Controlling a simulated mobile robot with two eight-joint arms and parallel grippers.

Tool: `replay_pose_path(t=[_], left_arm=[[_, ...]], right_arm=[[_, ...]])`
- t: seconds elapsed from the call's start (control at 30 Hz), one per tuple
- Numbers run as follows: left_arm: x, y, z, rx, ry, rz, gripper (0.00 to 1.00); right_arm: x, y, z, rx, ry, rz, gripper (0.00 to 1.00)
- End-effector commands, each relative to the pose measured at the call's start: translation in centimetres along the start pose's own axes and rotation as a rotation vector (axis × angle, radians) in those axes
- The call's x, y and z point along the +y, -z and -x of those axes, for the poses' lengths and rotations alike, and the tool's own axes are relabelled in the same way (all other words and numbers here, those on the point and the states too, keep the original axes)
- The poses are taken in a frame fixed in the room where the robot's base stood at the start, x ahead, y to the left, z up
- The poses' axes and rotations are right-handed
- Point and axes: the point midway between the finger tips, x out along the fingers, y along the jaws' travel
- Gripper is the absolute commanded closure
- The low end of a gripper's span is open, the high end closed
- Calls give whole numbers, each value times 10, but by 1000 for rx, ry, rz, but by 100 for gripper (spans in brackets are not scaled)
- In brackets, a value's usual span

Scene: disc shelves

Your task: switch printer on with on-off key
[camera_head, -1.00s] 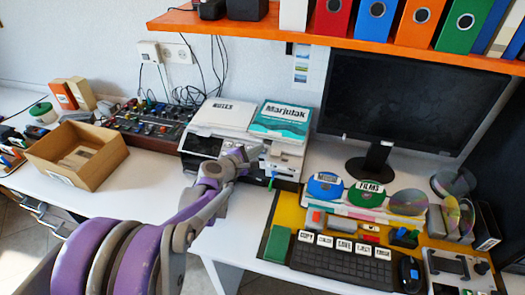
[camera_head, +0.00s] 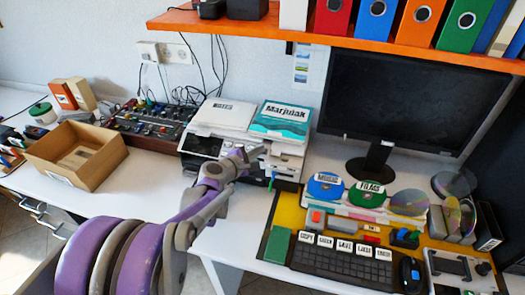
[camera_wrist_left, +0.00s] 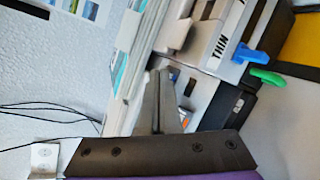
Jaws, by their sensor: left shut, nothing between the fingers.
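The printer (camera_head: 205,143) is a white and dark machine on the white desk, with papers and a teal-covered magazine (camera_head: 280,120) on top. My left gripper (camera_head: 264,151) is at the printer's right front, partly covering it. In the left wrist view, its two fingers (camera_wrist_left: 159,75) are together and hold nothing. Their tips overlap the white and grey machine front (camera_wrist_left: 196,92); I cannot tell whether they touch it. I cannot make out the on-off key for sure. My right gripper is not in view.
A wooden box (camera_head: 72,160) and a mixing console (camera_head: 150,125) stand to the left. A monitor (camera_head: 390,105), keyboard (camera_head: 340,262) and disc stand are to the right. An orange shelf (camera_head: 240,28) with binders hangs above. Blue and green tabs (camera_wrist_left: 250,52) stick out near the machine.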

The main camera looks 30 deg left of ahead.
Motion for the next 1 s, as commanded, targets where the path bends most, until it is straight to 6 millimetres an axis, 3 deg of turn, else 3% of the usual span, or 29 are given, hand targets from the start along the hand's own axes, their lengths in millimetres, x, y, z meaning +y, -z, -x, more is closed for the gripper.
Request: replay_pose_path(t=[1.0], left_arm=[[13,-13,17,0,-1,0,100]], right_arm=[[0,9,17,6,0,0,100]])
